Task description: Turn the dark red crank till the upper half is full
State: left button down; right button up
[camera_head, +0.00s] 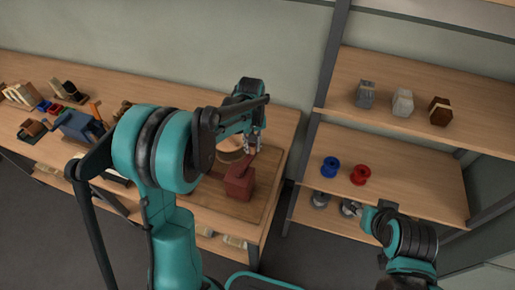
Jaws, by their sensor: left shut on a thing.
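A dark red machine (239,184) stands on a wooden board at the right end of the workbench. The dark red crank (249,160) rises at its upper side. My left gripper (253,146) reaches down from above and is shut at the top of the crank; the contact is small in the picture. A round light-wood piece (229,155) sits just behind the machine, partly hidden by my left arm. I cannot make out bristles or how full its upper half is.
The workbench (285,130) carries a blue machine (80,128), brushes and blocks at the left. The shelf unit at the right holds a blue spool (330,167), a red spool (361,174) and several bristle bundles (403,103) above. My left arm covers the bench's middle.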

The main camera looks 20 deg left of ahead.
pick_arm(q)
jog(key=s+a+n, duration=0.9)
jog(key=a+n, duration=0.2)
jog(key=n, duration=0.9)
jog(key=shift+s, duration=0.15)
jog(key=shift+s, duration=0.2)
dwell(0.4)
jog(key=c, duration=1.4)
grip_release()
jog(key=shift+o, duration=0.2)
